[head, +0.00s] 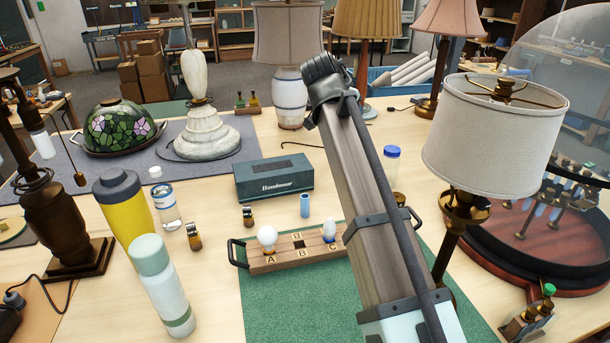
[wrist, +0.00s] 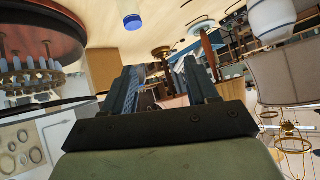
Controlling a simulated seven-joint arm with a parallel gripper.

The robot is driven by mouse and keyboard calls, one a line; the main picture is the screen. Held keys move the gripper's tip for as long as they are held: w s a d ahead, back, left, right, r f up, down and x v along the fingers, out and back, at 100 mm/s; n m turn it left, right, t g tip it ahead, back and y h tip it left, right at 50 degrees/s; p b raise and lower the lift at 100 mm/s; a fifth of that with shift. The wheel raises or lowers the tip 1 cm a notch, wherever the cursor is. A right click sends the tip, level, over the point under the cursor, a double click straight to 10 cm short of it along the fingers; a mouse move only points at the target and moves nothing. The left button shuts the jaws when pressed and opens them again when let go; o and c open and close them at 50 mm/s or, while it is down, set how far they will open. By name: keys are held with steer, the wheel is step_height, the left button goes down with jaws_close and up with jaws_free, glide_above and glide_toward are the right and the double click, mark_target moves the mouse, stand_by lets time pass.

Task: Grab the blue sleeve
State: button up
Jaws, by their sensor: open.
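The blue sleeve (head: 305,205) is a short, light-blue tube standing upright on the table in the head view, just behind a wooden block (head: 300,257) marked with letters. It stands in front of the dark box (head: 273,180), apart from it. I cannot make out the sleeve in the wrist view. My gripper (wrist: 163,82) shows in the wrist view with its two dark fingers apart and no sleeve seen between them. In the head view my arm rises to the right of the sleeve, and my gripper cannot be made out there.
The block holds a round bulb (head: 267,236) and a smaller bulb (head: 329,230). A yellow tumbler (head: 124,212), a pale bottle (head: 162,287) and a clear bottle (head: 166,206) stand left. A white-shaded lamp (head: 493,140) stands right. Green mat (head: 275,315) is bare in front.

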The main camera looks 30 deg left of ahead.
steer(key=s+a+f+n+g+y, duration=0.1)
steer(key=s+a+f+n+g, duration=0.25)
steer(key=f, duration=0.55)
steer(key=s+a+f+n+g+y, duration=0.1)
steer(key=s+a+f+n, duration=0.2)
steer(key=s+a+f, duration=0.45)
glide_above(305, 206)
steer(key=s, duration=0.2)
step_height(305, 206, down, 9)
steer(key=shift+w+d+x, duration=0.1)
steer(key=shift+x, duration=1.35)
steer(key=shift+w+d+x, duration=0.1)
steer(key=shift+w+x, duration=0.05)
steer(key=shift+x, duration=1.3)
steer(key=shift+r, duration=0.1)
steer(key=shift+c, duration=0.2)
steer(key=c, duration=1)
steer(key=shift+r, duration=0.15)
